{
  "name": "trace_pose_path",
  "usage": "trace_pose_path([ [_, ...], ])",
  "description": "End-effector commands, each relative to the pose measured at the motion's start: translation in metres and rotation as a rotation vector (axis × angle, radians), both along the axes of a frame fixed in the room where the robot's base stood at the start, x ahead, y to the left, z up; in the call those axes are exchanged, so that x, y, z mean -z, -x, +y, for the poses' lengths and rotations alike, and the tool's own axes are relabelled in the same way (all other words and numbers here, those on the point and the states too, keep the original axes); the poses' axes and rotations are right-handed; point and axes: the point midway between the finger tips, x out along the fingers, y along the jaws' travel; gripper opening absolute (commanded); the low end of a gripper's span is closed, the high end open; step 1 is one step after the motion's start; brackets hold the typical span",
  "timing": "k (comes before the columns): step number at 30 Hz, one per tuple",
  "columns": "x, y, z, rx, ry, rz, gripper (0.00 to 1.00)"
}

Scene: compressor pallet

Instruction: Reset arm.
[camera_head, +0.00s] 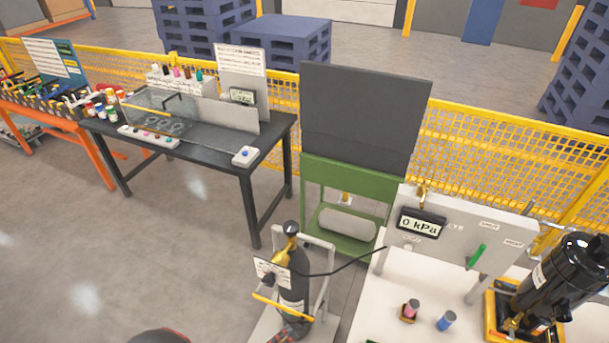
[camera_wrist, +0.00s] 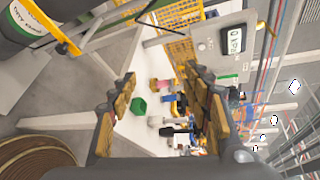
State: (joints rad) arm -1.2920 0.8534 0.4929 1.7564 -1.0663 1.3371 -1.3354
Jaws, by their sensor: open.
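My gripper (camera_wrist: 160,82) shows only in the wrist view, with its two yellow-brown padded fingers spread wide. It is open, and nothing is between the pads. The head view does not show the gripper or arm clearly. Beyond the fingers in the wrist view are the white bench top and a grey gauge panel (camera_wrist: 236,42), seen turned sideways. The same gauge panel (camera_head: 467,227) reads 0 kPa in the head view. A small green item (camera_wrist: 139,106) lies beyond the left finger, apart from it.
A black compressor (camera_head: 562,280) stands on a yellow base at right. Pink (camera_head: 411,309) and blue (camera_head: 446,320) capped items stand on the white bench. A black gas cylinder (camera_head: 293,282) stands on a trolley, hose running to the panel. A dark table (camera_head: 215,150) stands left; floor before it is clear.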

Motion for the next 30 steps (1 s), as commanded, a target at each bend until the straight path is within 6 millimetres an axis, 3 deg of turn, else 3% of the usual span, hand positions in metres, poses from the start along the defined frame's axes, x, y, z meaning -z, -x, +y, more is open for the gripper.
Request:
trace_pose_path([
  [6, -0.038, 0.024, -0.041, 0.539, -0.510, -0.307, 0.49],
  [12, -0.071, 0.038, -0.062, 1.004, -0.824, -0.589, 0.49],
  [30, -0.167, 0.041, -0.114, 2.206, -1.341, -1.304, 0.49],
])
